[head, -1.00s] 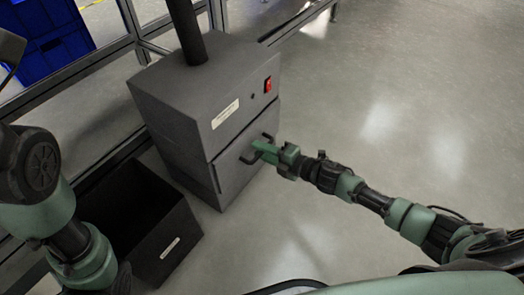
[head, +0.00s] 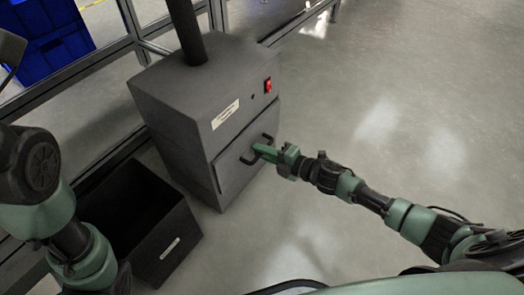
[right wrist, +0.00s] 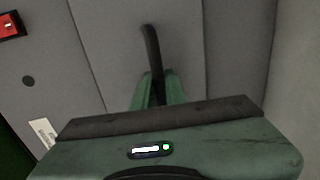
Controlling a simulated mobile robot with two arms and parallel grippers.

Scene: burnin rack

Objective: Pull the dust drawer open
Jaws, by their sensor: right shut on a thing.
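The dust drawer (head: 228,176) is the lower front of a dark grey cabinet (head: 192,90). Its front looks flush or nearly flush with the cabinet body in the head view. A black bar handle (head: 248,160) stands out from the drawer front. My right gripper (head: 262,150) is shut on the handle, and in the right wrist view the handle (right wrist: 152,50) passes between the two green fingers (right wrist: 156,92). My left arm (head: 60,220) shows at the left, but its gripper is not in view.
An open black bin (head: 180,240) with a white label stands on the floor left of the cabinet. A red switch (head: 267,86) is on the upper front. A metal frame and a blue crate (head: 50,48) are behind. The floor (head: 400,110) right of the cabinet is clear.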

